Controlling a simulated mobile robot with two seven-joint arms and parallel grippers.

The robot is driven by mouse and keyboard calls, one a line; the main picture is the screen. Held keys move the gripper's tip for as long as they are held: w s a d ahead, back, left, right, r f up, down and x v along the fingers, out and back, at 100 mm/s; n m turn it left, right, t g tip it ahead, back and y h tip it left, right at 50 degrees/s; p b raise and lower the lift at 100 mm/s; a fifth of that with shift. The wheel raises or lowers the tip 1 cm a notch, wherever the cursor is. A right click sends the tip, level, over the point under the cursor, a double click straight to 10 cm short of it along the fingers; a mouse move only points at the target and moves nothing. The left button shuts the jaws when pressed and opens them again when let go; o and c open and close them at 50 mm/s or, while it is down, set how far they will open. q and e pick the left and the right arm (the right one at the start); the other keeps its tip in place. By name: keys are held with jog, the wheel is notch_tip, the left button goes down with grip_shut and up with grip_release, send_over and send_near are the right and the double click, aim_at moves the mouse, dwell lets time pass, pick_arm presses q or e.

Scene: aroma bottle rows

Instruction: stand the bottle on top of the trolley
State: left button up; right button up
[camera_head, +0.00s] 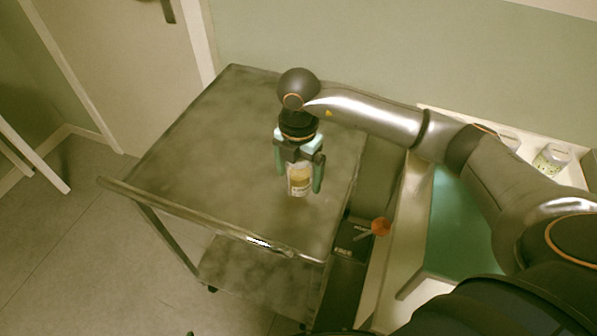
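The bottle (299,181) is small and clear, with a pale yellowish label. It is upright, between the fingers of my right gripper (299,172), which points down over the trolley's top. The gripper appears shut on the bottle, with one green finger on each side. The gripper hides the bottle's upper part. I cannot tell whether the bottle's base touches the surface. The trolley (215,150) has a grey, mottled flat top, a push handle at its near left side and a lower shelf. My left gripper is not in view.
The trolley's top is otherwise bare. Right of it are a black box-like thing (345,270) and an orange-red knob-like object (381,226). Further right is a pale-edged unit with a green surface (455,225) and containers (551,160) along its back. A wall is behind.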

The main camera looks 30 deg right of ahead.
notch_tip(320, 180, up, 12)
jog(key=shift+r+p, duration=0.2)
jog(key=shift+p, duration=0.15)
dwell(0.7)
